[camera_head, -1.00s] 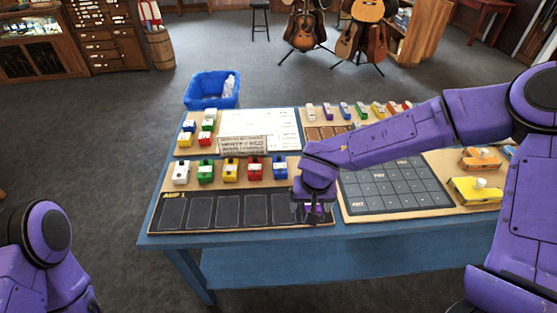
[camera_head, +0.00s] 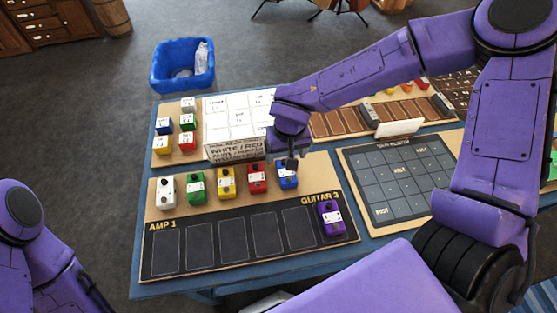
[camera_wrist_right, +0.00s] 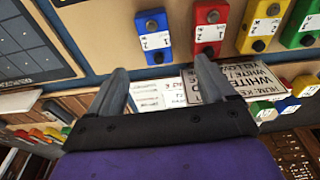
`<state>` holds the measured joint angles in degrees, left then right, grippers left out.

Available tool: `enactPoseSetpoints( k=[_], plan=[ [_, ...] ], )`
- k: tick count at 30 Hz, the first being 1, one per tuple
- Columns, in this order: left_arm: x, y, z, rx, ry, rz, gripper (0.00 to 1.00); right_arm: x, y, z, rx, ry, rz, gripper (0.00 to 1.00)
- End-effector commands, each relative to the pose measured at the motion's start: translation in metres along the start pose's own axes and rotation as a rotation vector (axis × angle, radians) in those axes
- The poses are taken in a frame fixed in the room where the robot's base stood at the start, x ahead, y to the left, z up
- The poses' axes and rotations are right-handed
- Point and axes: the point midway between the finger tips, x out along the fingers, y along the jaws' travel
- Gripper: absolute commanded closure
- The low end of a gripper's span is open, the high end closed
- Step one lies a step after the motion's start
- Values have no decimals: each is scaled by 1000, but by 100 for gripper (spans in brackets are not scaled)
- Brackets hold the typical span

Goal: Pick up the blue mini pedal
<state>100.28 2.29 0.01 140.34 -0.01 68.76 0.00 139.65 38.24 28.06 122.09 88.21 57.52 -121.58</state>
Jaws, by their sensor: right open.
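The blue mini pedal (camera_head: 287,177) stands at the right end of the pedal row on the tan board, beside the red pedal (camera_head: 257,178). My right gripper (camera_head: 291,161) is just behind and above it, partly covering its far side. In the right wrist view, the blue pedal (camera_wrist_right: 155,38) lies beyond the fingertips, and the right gripper (camera_wrist_right: 160,76) is open with nothing between its fingers. My left arm's links show at the lower left, but the left gripper is out of view.
White, green and yellow pedals (camera_head: 227,180) continue the row. A purple pedal (camera_head: 330,217) sits in the right end slot of the black strip (camera_head: 205,268); the other slots are empty. A lettered sign (camera_head: 235,151) stands behind the row. A grid board (camera_head: 392,178) lies right.

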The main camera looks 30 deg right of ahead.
Motion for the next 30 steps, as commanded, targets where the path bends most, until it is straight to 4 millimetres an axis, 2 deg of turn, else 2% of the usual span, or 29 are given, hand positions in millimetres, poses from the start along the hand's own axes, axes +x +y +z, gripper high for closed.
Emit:
enactPoseSetpoints(
  k=[2,7,14,18,21,27,28,30],
  plan=[
    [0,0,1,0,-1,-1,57,7,0,1,1,-2,2,17],
    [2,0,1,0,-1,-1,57,39,2,1,3,-3,3,17],
    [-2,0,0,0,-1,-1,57,68,5,0,3,-3,3,17],
    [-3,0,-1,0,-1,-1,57,95,7,-1,1,-3,3,17],
    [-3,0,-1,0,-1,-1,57,104,6,-2,0,-1,1,17],
    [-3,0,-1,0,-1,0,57,105,6,-2,1,0,0,17],
    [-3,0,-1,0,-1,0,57,105,6,-2,0,0,0,20],
    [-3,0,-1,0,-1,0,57,105,6,-2,0,0,0,43]
  ],
)
